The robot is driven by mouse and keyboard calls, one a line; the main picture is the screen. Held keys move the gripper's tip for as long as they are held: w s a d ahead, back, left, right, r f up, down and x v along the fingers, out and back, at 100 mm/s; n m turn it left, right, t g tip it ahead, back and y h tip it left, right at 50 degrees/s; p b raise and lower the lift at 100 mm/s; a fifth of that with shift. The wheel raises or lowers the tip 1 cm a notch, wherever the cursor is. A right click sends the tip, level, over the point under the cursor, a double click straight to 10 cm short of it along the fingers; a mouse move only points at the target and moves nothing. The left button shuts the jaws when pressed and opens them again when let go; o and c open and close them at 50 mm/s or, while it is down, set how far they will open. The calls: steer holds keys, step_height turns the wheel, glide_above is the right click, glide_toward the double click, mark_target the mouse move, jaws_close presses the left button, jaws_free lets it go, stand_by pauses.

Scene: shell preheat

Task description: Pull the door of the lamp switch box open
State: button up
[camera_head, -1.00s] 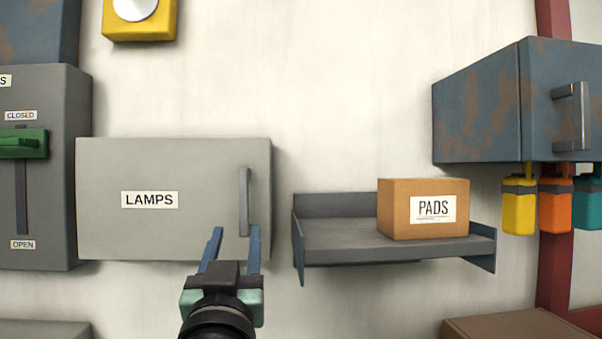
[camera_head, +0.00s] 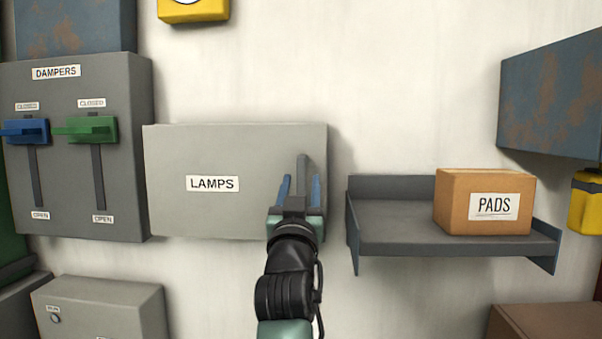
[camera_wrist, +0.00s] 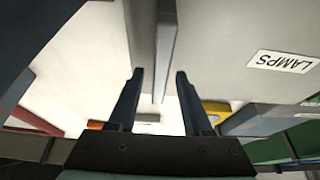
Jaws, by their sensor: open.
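The lamp switch box (camera_head: 235,155) is a grey box on the wall with a LAMPS label, and its door is shut. Its vertical bar handle (camera_head: 303,168) is near the door's right edge. My gripper (camera_head: 301,190) is open in front of the handle, its two blue fingers appearing on either side of the handle's lower part. In the wrist view the handle (camera_wrist: 166,50) runs down toward the gap between the open fingers (camera_wrist: 155,80). The LAMPS door (camera_wrist: 225,50) lies to the right there. I cannot tell whether the fingers touch the handle.
A grey wall shelf (camera_head: 395,230) with a PADS carton (camera_head: 485,200) stands right of the box. The DAMPERS panel (camera_head: 85,150) with blue and green levers is close on the left. A grey box (camera_head: 100,305) sits below left, and a rusty blue cabinet (camera_head: 555,95) is at upper right.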

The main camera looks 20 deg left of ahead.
steer(key=shift+w+a+r, duration=0.1)
steer(key=shift+w+r, duration=0.05)
steer(key=shift+w, duration=0.35)
jaws_close()
stand_by(1.2)
